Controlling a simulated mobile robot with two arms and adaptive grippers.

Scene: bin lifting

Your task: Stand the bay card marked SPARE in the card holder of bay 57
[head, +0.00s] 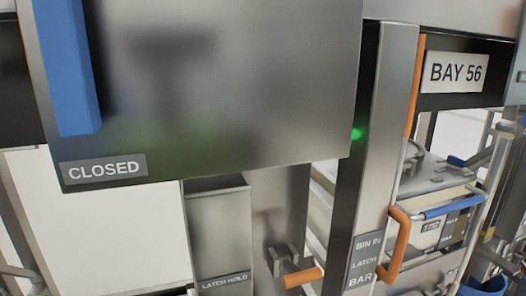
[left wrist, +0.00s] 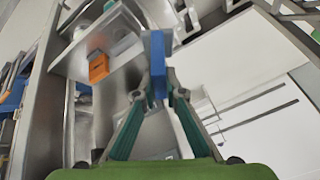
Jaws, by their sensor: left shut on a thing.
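My left gripper (left wrist: 157,82) shows in the left wrist view, its green-sided fingers closed on a blue bar (left wrist: 158,60). I cannot tell whether this is the blue handle (head: 68,70) on the big grey panel marked CLOSED (head: 230,90) in the head view. Neither gripper shows in the head view. No card marked SPARE, bay 57 sign or card holder can be made out.
A grey post (head: 375,150) with a green light stands right of the panel. An orange-ended latch (head: 302,277) sticks out below. An orange block (left wrist: 98,67) shows in the wrist view.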

